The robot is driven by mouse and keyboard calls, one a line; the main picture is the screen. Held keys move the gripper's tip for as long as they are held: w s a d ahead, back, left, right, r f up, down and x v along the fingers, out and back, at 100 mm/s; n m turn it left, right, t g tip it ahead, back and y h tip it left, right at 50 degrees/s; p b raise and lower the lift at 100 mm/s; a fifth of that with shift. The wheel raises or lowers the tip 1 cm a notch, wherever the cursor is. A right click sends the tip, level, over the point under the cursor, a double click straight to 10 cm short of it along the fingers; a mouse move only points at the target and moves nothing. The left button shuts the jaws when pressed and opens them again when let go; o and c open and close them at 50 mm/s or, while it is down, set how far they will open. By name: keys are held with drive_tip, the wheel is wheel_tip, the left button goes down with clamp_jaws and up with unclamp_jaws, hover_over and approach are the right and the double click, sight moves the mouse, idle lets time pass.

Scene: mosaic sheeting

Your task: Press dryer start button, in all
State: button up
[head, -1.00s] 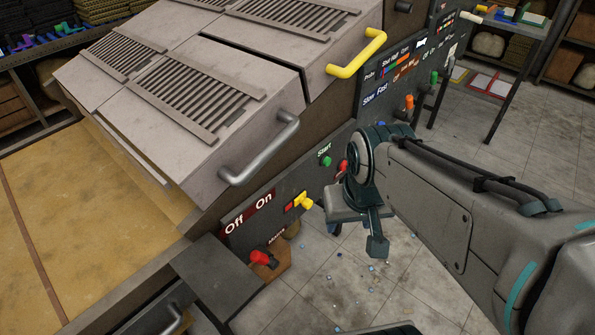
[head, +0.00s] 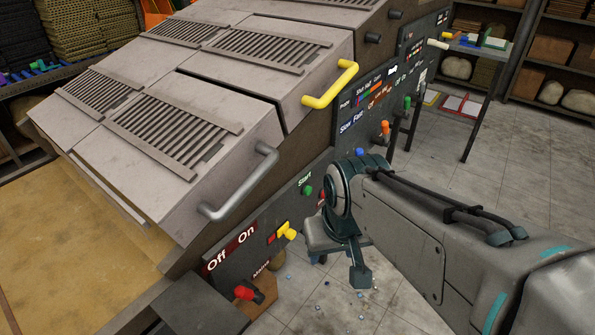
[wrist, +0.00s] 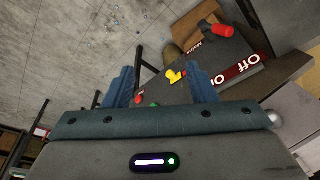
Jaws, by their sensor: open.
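The green start button (head: 308,190) sits on the dark side panel of the dryer under the word "Start". It also shows in the wrist view (wrist: 154,104), partly hidden by my gripper's body. My gripper (wrist: 165,85) is open and empty, its two blue fingers apart in front of the panel. In the head view my arm's end (head: 340,240) hangs to the right of the start button, apart from it. A red button beside the green one is partly hidden by my arm in the head view and shows in the wrist view (wrist: 139,99).
A yellow switch (head: 286,231) and a red master knob (head: 249,293) are lower on the panel. A grey handle (head: 240,190) and a yellow handle (head: 332,85) stick out from the dryer covers. The tiled floor (head: 500,180) on the right is mostly clear.

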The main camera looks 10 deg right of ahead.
clamp_jaws()
idle(1.5)
